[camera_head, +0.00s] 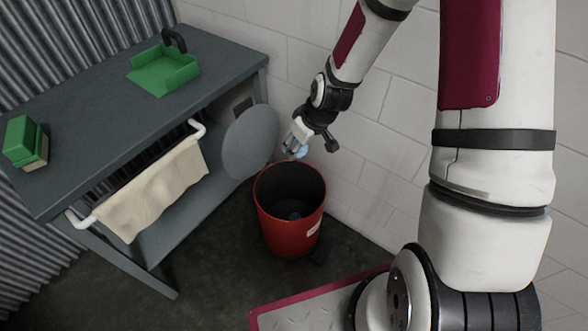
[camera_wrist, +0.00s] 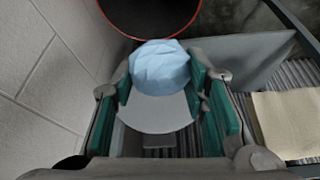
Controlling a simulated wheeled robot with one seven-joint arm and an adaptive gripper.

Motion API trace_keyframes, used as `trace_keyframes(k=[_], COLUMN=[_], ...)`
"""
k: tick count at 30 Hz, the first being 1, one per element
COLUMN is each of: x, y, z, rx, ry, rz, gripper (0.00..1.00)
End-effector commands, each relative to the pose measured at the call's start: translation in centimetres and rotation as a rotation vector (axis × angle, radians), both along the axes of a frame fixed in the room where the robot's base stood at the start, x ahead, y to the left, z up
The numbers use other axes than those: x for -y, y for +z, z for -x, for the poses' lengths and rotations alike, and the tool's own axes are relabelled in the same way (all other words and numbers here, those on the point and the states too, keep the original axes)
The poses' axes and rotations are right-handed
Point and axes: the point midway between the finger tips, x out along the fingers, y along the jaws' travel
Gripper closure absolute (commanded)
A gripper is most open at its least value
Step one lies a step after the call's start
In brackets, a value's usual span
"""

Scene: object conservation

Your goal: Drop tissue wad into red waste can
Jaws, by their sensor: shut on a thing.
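The red waste can (camera_head: 290,225) stands on the floor beside the bench, open at the top, with a small dark bluish thing inside near its bottom. Its rim and dark inside show at the top of the wrist view (camera_wrist: 150,36). My gripper (camera_head: 299,146) is above the can's back rim. It is shut on the pale blue tissue wad (camera_wrist: 160,70), which sits between the green-padded fingers in the wrist view. In the head view the wad (camera_head: 302,152) is a small blue spot at the fingertips, partly hidden by the gripper.
A grey bench (camera_head: 95,95) stands at left with a green tray (camera_head: 165,75) and a green box (camera_head: 22,140) on it. A beige towel (camera_head: 150,195) hangs on a white rail. A round grey disc (camera_head: 250,142) is beside the can. A white block wall is close behind my gripper.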

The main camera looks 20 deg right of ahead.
Motion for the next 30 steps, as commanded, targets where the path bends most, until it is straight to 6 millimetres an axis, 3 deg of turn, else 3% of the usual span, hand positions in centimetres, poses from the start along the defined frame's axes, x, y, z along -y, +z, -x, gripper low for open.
trace_keyframes(k=[1, 3, 15, 21, 30], x=[0.1, 0.1, 0.8, 1.3, 1.5], y=[-2.5, -4.6, -15.3, -17.8, -19.0], z=[-1.0, -1.9, -6.5, -7.7, -7.9], rx=[-0.001, -0.001, 0.0, 0.001, -0.001], ry=[0.037, 0.094, 0.38, 0.456, 0.479], rz=[-0.002, -0.002, -0.002, 0.0, 0.001], gripper=[0.71, 0.71, 0.71, 0.71, 0.71])
